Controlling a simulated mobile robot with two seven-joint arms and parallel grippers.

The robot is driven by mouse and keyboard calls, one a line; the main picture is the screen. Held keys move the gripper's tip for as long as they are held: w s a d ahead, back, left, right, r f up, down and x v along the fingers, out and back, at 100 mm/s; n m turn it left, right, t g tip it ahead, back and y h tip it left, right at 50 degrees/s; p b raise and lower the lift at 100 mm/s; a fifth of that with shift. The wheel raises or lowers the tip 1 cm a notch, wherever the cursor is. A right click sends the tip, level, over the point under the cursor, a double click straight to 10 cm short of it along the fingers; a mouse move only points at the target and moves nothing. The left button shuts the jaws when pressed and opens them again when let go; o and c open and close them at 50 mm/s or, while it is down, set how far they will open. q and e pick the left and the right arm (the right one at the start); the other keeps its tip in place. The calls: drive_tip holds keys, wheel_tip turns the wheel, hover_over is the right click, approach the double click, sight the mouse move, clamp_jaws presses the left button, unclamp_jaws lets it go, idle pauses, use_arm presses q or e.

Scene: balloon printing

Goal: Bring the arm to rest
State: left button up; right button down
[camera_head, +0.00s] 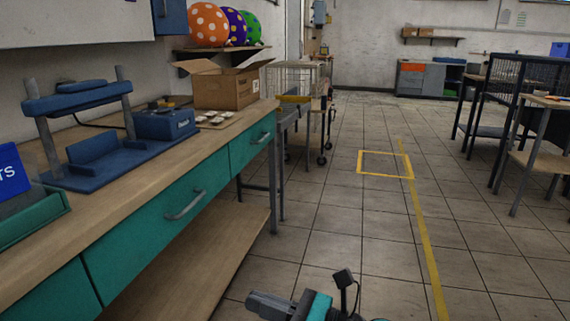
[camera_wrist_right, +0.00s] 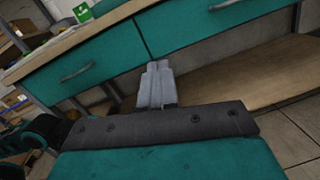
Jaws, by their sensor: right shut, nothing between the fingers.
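My right gripper (camera_head: 268,305) shows at the bottom middle of the head view, low over the floor and to the right of the workbench. In the right wrist view its grey fingers (camera_wrist_right: 155,84) are together with nothing between them. They are in front of the bench's teal drawers (camera_wrist_right: 215,22); whether they touch the bench cannot be told. My left gripper is in neither view.
A wooden workbench (camera_head: 95,213) with teal drawers runs along the left. It carries a blue press (camera_head: 95,150), an open cardboard box (camera_head: 222,88) and a green tray (camera_head: 30,215). A wire cart (camera_head: 298,78) stands beyond.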

drive_tip(key=s+d+r+m+t+h+p, duration=0.15)
drive_tip(key=d+m+t+h+p, duration=0.4)
drive_tip(key=m, duration=0.85)
drive_tip(key=d+r+m+t+h+p, duration=0.35)
drive_tip(key=d+m+p, duration=0.2)
drive_tip(key=m, duration=0.85)
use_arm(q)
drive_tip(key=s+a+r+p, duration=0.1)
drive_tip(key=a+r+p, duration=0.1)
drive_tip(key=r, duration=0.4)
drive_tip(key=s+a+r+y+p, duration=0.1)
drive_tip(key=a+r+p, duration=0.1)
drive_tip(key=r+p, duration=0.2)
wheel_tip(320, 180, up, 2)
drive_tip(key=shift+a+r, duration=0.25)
use_arm(e)
drive_tip(key=s+d+f+m+g+h, duration=0.4)
drive_tip(key=s+d+m, duration=0.5)
drive_tip(key=m, duration=0.7)
wheel_tip(320, 180, down, 3)
drive_tip(key=s+h, duration=0.2)
drive_tip(key=shift+s+d+f+m+g, duration=0.2)
drive_tip(key=shift+s+d+m+g, duration=0.2)
